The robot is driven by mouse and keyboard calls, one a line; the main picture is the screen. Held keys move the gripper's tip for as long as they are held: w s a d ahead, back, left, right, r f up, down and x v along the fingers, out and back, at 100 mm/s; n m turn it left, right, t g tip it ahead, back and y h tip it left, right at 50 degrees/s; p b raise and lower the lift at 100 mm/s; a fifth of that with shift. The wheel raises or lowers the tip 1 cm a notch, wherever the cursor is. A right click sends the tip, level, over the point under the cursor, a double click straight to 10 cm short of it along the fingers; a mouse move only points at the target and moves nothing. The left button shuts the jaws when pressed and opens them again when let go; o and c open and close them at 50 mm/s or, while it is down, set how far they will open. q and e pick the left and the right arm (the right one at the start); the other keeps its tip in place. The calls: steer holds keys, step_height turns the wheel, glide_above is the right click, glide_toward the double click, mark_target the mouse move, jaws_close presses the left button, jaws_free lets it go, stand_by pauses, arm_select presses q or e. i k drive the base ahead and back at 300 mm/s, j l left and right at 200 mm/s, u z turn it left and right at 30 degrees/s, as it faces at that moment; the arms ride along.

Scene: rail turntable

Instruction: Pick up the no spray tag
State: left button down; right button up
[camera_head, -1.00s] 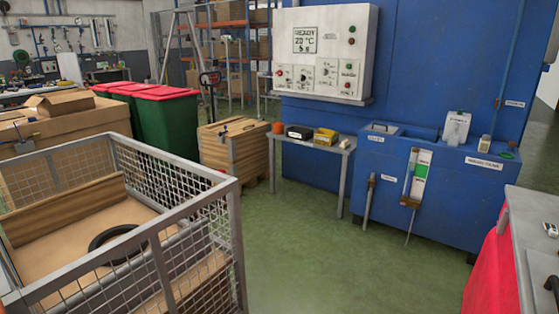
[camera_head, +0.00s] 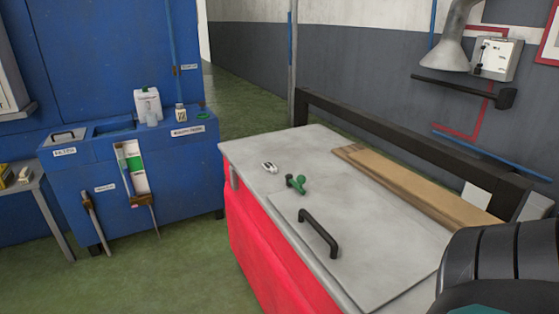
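I cannot make out a tag that reads as no spray in the head view. A small white and grey object (camera_head: 268,167) lies on the grey top (camera_head: 250,148) of a red-sided cabinet. It is too small to tell whether it is a tag. A green object (camera_head: 298,184) lies just right of it on the same top. Neither of my grippers shows.
The cabinet lid has a black handle (camera_head: 318,233); brown planks (camera_head: 415,187) lie behind it. A large black ribbed round thing (camera_head: 500,268) fills the lower right corner. A blue wash tank (camera_head: 185,160) stands left. Green floor (camera_head: 180,265) is clear between.

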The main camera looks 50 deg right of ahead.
mark_target(268, 167)
steer(key=i+z, duration=0.25)
steer(key=i, duration=0.4)
steer(key=i+z, duration=0.3)
steer(key=i, duration=0.3)
steer(key=i+j+z, duration=0.2)
steer(key=i+z, duration=0.3)
steer(key=i+j+z, duration=0.2)
steer(key=j+z, duration=0.25)
steer(key=i+j+z, duration=0.15)
steer(key=z, duration=0.2)
steer(key=i+j+z, duration=0.1)
steer(key=z, duration=0.25)
steer(key=i+j+z, duration=0.1)
steer(key=j+z, duration=0.25)
steer(key=l, duration=0.1)
